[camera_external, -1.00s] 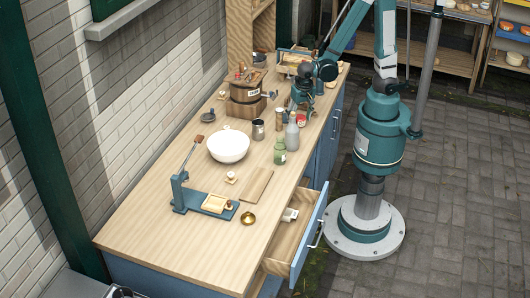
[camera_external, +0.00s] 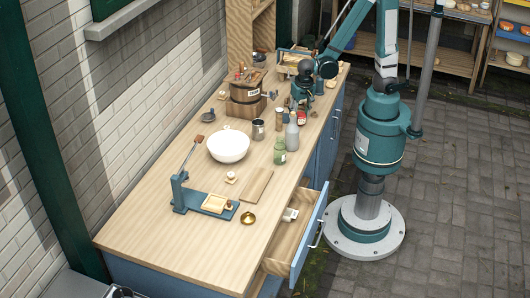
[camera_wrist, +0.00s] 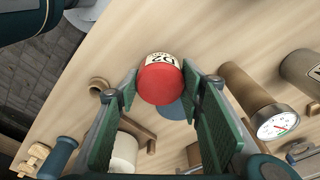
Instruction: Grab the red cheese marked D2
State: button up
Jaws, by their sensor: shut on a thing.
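The red cheese (camera_wrist: 160,84), with a pale label reading D2, sits between the fingers of my gripper (camera_wrist: 160,88) in the wrist view. Both pads touch its sides, so my gripper is shut on it. In the external view my gripper (camera_external: 301,100) is over the far right part of the worktop, and the red cheese (camera_external: 301,118) shows small below it. Whether the cheese is clear of the worktop I cannot tell.
A grey bottle (camera_external: 292,135) and a green bottle (camera_external: 279,152) stand close in front. A metal cup (camera_external: 258,131), wooden churn (camera_external: 245,94) and white bowl (camera_external: 228,147) are to the left. A gauge-topped wooden cylinder (camera_wrist: 245,90) is right of my fingers. A drawer (camera_external: 303,232) is open.

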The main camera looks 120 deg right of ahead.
aim_at(298, 116)
jog(key=shift+r+p, duration=0.85)
jog(key=shift+r, duration=3.4)
